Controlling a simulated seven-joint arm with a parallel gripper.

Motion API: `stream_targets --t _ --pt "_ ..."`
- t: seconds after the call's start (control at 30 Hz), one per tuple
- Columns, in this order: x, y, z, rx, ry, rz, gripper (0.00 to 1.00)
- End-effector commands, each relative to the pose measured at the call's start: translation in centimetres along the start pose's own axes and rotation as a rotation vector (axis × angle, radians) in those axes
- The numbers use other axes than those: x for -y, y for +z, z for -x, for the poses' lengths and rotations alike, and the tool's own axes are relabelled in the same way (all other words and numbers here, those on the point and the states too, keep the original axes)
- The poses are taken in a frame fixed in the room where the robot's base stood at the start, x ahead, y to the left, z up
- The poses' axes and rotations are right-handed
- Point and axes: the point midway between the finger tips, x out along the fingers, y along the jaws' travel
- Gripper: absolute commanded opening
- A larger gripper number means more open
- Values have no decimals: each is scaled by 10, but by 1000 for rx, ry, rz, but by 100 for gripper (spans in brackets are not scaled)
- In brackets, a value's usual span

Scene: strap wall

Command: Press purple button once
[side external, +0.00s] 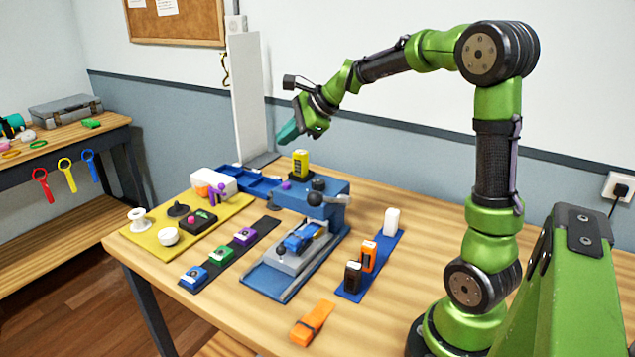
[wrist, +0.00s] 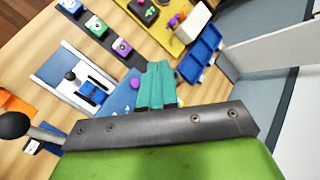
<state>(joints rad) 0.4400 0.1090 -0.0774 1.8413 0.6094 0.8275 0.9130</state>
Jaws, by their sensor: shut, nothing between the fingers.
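A small round purple button (side external: 286,185) sits on the top of the blue machine (side external: 325,190), at its left end; it also shows in the wrist view (wrist: 135,84) just left of my fingertips. A second purple piece, a small purple box with a pale top (side external: 245,236), is at the far end of a dark strip and shows in the wrist view too (wrist: 122,47). My gripper (side external: 287,133) has teal fingers, shut and empty, pointing down-left in the air well above the machine. In the wrist view the fingers (wrist: 161,82) are close together.
A yellow-and-black block (side external: 300,164) stands behind the purple button, and a black ball-ended lever (side external: 315,199) is on the machine's front. Green (side external: 221,257) and blue (side external: 195,277) boxes share the dark strip. A tall white panel (side external: 246,95) stands behind.

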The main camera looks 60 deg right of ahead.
Motion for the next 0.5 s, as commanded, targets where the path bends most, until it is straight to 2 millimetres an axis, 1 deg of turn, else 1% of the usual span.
stream_targets --t 0.5 --pt "-34 -34 -46 -2 4 -1 0"
